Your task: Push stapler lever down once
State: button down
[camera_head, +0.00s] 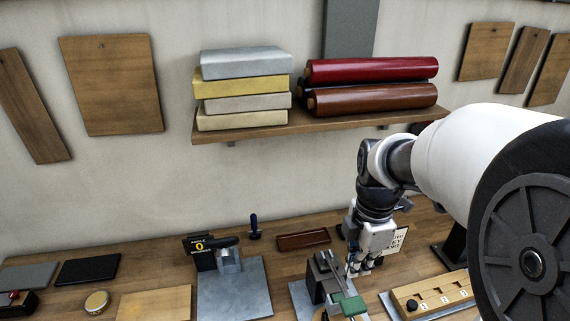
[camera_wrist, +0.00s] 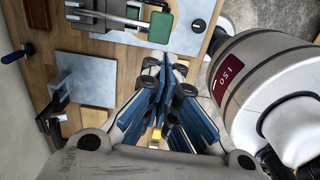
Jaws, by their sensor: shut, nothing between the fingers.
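Two lever devices stand on the bench, and I cannot tell for sure which is the stapler. One is a grey metal bracket (camera_head: 228,258) with a dark handle on a grey plate (camera_head: 240,290); in the wrist view the bracket (camera_wrist: 60,92) is at the left. The other is a dark grey device (camera_head: 323,272) with a green pad (camera_head: 353,306); the pad (camera_wrist: 160,27) shows at the top of the wrist view. My gripper (camera_head: 356,266) is shut and empty, beside the green-padded device in the picture. Contact cannot be made out. Its blue fingers (camera_wrist: 172,75) are together in the wrist view.
A wooden block with numbered slots (camera_head: 436,295) lies right of the green-padded device. A counter sign (camera_head: 200,246) reading 0 stands behind the bracket. A brown tray (camera_head: 303,240) is at the back. A shelf (camera_head: 270,127) with boxes and rolls hangs above.

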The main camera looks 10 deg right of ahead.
aim_at(348, 306)
jog(key=shift+w+d+f, duration=0.1)
jog(key=shift+w+d, duration=0.05)
jog(key=shift+w, duration=0.05)
jog(key=shift+s, duration=0.1)
notch_tip(348, 306, down, 14)
jog(key=b, duration=0.3)
dwell(0.4)
